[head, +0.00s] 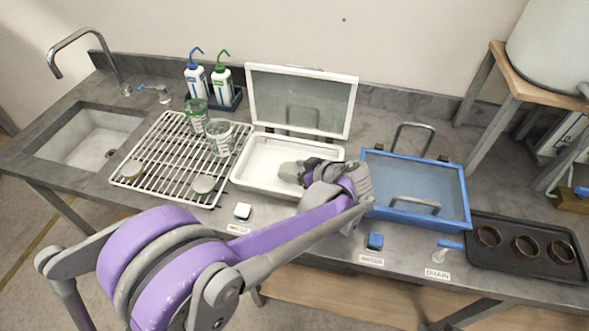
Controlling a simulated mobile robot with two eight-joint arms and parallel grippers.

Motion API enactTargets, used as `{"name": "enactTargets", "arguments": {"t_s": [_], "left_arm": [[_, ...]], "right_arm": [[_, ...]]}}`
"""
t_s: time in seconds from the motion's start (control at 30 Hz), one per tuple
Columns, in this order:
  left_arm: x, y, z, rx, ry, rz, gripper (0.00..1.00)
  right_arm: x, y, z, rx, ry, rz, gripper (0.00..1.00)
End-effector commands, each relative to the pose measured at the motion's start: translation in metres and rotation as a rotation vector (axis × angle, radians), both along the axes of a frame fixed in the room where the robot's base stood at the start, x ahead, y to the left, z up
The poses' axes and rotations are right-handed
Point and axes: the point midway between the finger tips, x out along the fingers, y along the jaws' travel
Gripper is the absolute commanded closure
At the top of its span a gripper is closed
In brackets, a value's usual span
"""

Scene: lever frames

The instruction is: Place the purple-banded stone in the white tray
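The white tray (262,186) sits on the grey bench with its clear-paned lid (300,103) raised upright behind it. My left gripper (291,172) is over the right part of the white tray, and its wrist hides the tray's right end. Whether its fingers are open, shut or holding something is too small and covered to tell. I cannot make out a purple-banded stone. My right gripper is out of view.
Two glass jars (220,138) stand on the rack. A blue tray (455,217) with a closed lid is right of the white tray. A dark tray with copper rings (475,258) lies at far right. Wash bottles (222,83) stand behind; a sink (90,138) is left.

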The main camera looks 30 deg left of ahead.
Motion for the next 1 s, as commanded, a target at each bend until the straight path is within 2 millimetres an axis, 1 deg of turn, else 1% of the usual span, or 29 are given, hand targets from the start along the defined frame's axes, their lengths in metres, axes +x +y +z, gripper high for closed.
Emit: {"name": "enactTargets", "arguments": {"t_s": [0.03,0.17,0.4,0.53,0.67,0.9,1.0], "left_arm": [[0.000,0.000,0.000,-0.002,0.001,0.000,0.24],[0.000,0.000,0.000,-0.001,0.000,0.000,0.00],[0.000,-0.001,0.000,-0.001,0.000,0.000,0.00],[-0.002,-0.008,0.006,-0.001,0.001,-0.001,0.00],[-0.009,-0.025,0.018,-0.001,0.001,-0.004,0.00],[-0.023,-0.066,0.048,-0.001,0.001,-0.005,0.00],[-0.028,-0.079,0.057,-0.001,0.000,-0.004,0.00]], "right_arm": [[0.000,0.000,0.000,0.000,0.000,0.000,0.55],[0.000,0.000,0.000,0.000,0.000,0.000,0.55],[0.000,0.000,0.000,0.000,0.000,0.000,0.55],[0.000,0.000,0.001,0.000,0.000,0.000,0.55],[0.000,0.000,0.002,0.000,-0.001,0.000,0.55],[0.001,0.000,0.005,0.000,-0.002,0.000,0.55],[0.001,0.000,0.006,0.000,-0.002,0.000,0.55]]}}
